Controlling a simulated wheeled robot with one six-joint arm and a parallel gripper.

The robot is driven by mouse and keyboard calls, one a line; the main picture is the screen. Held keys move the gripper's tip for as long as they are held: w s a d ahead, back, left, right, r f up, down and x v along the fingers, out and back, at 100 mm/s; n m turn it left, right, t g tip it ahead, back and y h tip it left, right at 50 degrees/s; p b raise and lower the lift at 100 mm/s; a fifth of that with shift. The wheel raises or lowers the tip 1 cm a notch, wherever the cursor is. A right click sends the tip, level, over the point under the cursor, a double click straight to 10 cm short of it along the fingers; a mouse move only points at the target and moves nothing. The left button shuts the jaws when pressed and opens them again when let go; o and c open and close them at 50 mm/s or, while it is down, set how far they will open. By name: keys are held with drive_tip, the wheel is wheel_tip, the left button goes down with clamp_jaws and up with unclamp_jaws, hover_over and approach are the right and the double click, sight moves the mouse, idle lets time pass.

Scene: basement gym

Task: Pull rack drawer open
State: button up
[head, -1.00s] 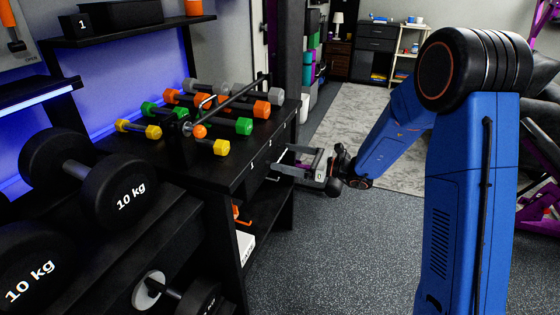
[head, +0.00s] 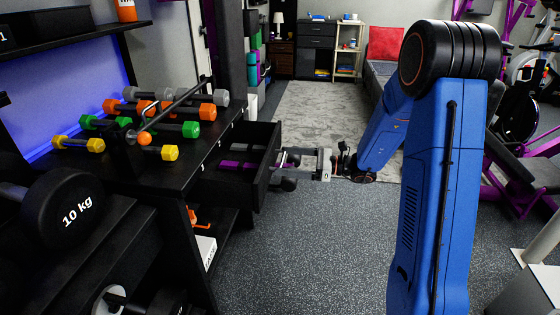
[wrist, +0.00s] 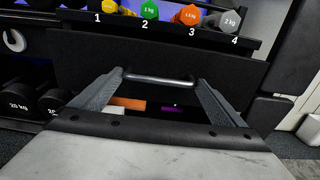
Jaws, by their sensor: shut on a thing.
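The rack drawer (head: 266,172) is black and stands pulled out from the rack, under its top, in the head view. Its interior shows, with purple items (head: 238,165) inside. My gripper (head: 284,159) is at the outer face of the drawer front. In the wrist view, the dark drawer front (wrist: 225,75) fills the middle. A metal bar handle (wrist: 160,79) lies between the two grey fingers of my gripper (wrist: 159,76), which are shut on its ends. In the head view the handle is mostly hidden by the fingers.
Coloured dumbbells (head: 190,128) lie on the black rack top (head: 165,173). Large 10 kg dumbbells (head: 62,205) stand at the left. The speckled floor (head: 300,240) in front of the drawer is clear. A weight bench (head: 515,165) stands at the right.

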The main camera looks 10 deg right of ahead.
drive_tip(key=shift+w+d+r, duration=0.1)
drive_tip(key=shift+w+d, duration=0.05)
drive_tip(key=shift+d, duration=0.05)
drive_tip(key=o, duration=1.2)
drive_tip(key=v, duration=1.7)
drive_tip(key=shift+d, duration=0.2)
